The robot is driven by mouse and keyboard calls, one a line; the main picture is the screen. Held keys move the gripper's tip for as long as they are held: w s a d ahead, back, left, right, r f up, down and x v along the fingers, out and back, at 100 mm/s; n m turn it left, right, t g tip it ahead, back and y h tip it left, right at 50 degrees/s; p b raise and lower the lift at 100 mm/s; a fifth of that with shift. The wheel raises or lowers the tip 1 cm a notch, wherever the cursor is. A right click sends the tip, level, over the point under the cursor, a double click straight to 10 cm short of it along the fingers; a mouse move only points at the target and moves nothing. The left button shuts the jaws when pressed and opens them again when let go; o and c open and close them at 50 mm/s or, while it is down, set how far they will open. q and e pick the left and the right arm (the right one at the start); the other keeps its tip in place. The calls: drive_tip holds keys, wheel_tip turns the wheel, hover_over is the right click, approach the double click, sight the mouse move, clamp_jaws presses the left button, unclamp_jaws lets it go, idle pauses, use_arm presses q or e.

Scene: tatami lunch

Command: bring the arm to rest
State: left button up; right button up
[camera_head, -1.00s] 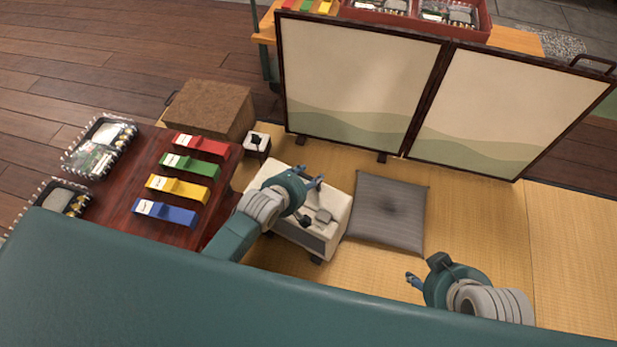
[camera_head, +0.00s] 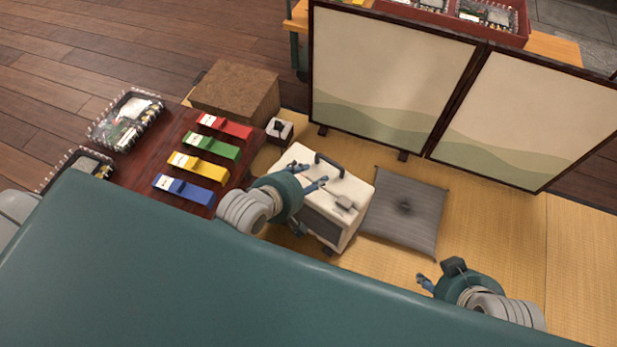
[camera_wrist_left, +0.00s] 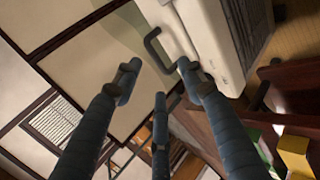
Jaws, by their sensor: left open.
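My left gripper (camera_head: 320,184) is open and empty in the head view, in front of and over the near left part of a white box with a dark handle (camera_head: 360,188). In the left wrist view its fingers (camera_wrist_left: 158,85) are spread, with nothing between them. The box's white side (camera_wrist_left: 215,40) and dark handle (camera_wrist_left: 158,48) show beyond them. I cannot tell whether a finger touches the box. My right gripper (camera_head: 424,284) is at the lower right over the tatami; whether it is open is too small to tell.
A grey cushion (camera_head: 408,212) lies right of the white box. A folding screen (camera_head: 395,85) stands behind. A brown box (camera_head: 235,92) is at the back left. Tatami (camera_head: 500,235) at right is bare.

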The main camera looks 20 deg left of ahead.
use_arm(q)
drive_tip(key=shift+s+r, duration=0.25)
drive_tip(key=shift+r, duration=0.1)
drive_tip(key=shift+a, duration=0.1)
